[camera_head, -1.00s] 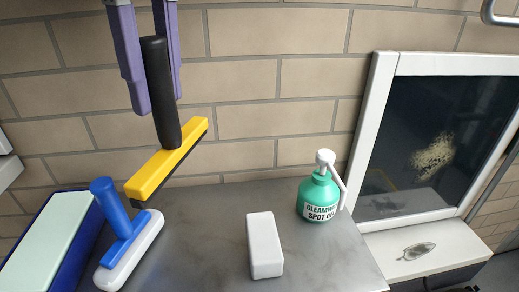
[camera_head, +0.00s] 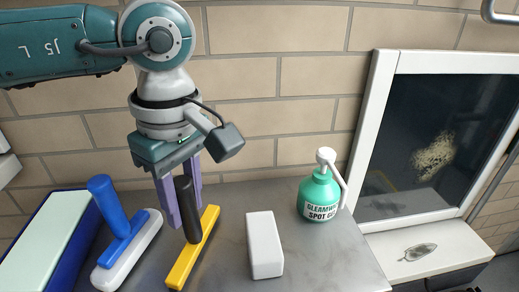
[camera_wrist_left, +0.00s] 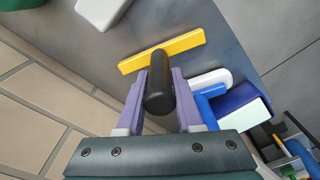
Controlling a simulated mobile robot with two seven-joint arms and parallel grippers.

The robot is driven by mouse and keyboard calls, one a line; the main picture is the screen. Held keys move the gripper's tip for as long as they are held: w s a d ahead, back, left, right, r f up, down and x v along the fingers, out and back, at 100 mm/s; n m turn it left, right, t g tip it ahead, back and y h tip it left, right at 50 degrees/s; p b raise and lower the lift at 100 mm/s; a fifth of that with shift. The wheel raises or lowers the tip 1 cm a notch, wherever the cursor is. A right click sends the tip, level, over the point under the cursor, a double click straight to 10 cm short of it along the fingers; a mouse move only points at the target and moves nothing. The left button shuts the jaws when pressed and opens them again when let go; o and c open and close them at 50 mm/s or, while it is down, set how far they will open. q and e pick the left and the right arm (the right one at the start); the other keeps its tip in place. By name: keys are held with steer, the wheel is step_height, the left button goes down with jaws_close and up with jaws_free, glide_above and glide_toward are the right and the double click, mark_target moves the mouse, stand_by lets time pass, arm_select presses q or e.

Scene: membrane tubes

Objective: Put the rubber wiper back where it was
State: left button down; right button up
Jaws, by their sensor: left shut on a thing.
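The rubber wiper (camera_head: 194,250) has a yellow bar and an upright black handle. It is at the grey tabletop (camera_head: 330,262), between the blue-handled tool and the white block. Whether its lower edge touches the table I cannot tell. My left gripper (camera_head: 184,212) points down from above, its purple fingers shut on the black handle. In the left wrist view the wiper's yellow bar (camera_wrist_left: 165,51) lies across, beyond the fingertips of the left gripper (camera_wrist_left: 158,76). My right gripper is not in view.
A blue-handled white tool (camera_head: 125,248) stands close left of the wiper, beside a blue box with a pale top (camera_head: 48,240). A white block (camera_head: 264,245) is to the right, then a green spray bottle (camera_head: 319,194). A white-framed window (camera_head: 430,140) with a smudge is at the right.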

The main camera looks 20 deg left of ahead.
arm_select(q)
steer(key=c, duration=0.6)
jaws_free()
steer(key=shift+o, duration=0.2)
steer(key=r, duration=1.2)
steer(key=shift+d, duration=0.4)
